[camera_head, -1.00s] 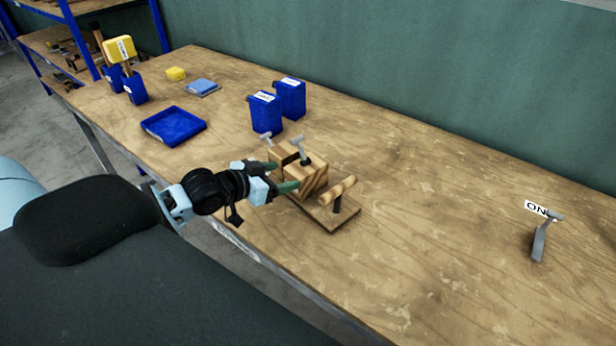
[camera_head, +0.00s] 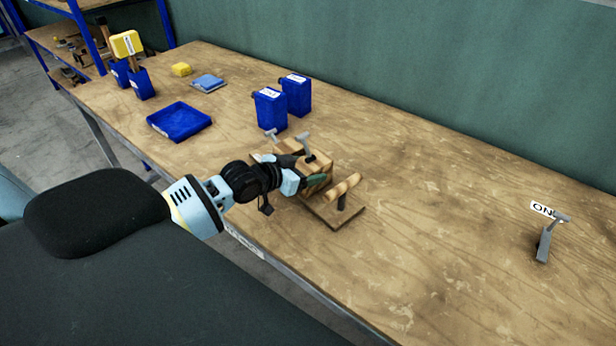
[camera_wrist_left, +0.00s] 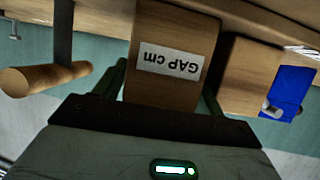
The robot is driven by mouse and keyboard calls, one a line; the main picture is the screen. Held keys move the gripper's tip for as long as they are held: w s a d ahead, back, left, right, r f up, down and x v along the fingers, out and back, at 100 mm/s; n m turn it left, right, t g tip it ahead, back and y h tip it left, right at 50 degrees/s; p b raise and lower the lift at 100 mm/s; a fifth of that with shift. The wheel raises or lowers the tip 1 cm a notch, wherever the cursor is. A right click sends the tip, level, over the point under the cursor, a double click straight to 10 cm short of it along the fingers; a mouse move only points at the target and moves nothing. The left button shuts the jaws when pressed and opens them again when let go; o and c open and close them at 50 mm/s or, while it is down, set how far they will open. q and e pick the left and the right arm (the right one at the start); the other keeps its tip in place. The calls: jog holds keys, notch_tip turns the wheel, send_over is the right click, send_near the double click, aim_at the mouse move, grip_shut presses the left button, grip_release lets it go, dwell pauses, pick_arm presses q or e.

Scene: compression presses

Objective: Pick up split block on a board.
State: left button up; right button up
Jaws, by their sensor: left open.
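The wooden split block (camera_head: 320,163) stands on a flat wooden board (camera_head: 330,215) near the table's front edge. A round wooden handle (camera_head: 343,186) on a dark post rises from the board; it also shows in the left wrist view (camera_wrist_left: 40,79). My left gripper (camera_head: 304,172) is at the block, partly hiding it. In the left wrist view, a wooden piece with a "GAP cm" label (camera_wrist_left: 171,62) lies between the spread fingers (camera_wrist_left: 163,88), which are open. Contact cannot be told. A second wooden piece (camera_wrist_left: 248,75) is to the right. My right gripper is not in view.
Two blue containers (camera_head: 269,108) stand behind the block. A blue tray (camera_head: 179,121), a blue cloth-like item (camera_head: 208,83) and a yellow item (camera_head: 181,69) lie farther left. A lever (camera_head: 547,238) by an "ON" label is at right. Much table between is clear.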

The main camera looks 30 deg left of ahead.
pick_arm(q)
jog(key=shift+w, duration=0.15)
jog(key=c, duration=1.3)
jog(key=shift+w+r, duration=0.1)
jog(key=shift+r, duration=0.05)
jog(key=shift+c, duration=0.5)
jog(key=shift+r, duration=0.1)
jog(key=shift+r, duration=0.2)
jog(key=shift+s+d+r, duration=0.15)
jog(key=shift+s+r, duration=0.05)
jog(key=shift+r, duration=0.55)
jog(key=shift+s+d+r, duration=0.15)
jog(key=shift+r, duration=0.6)
jog(key=s+d+r, duration=0.1)
jog(key=s+d, duration=0.7)
jog(key=s, duration=0.4)
jog(key=shift+s+d+r, duration=0.2)
jog(key=shift+s+d, duration=0.05)
jog(key=shift+d, duration=0.1)
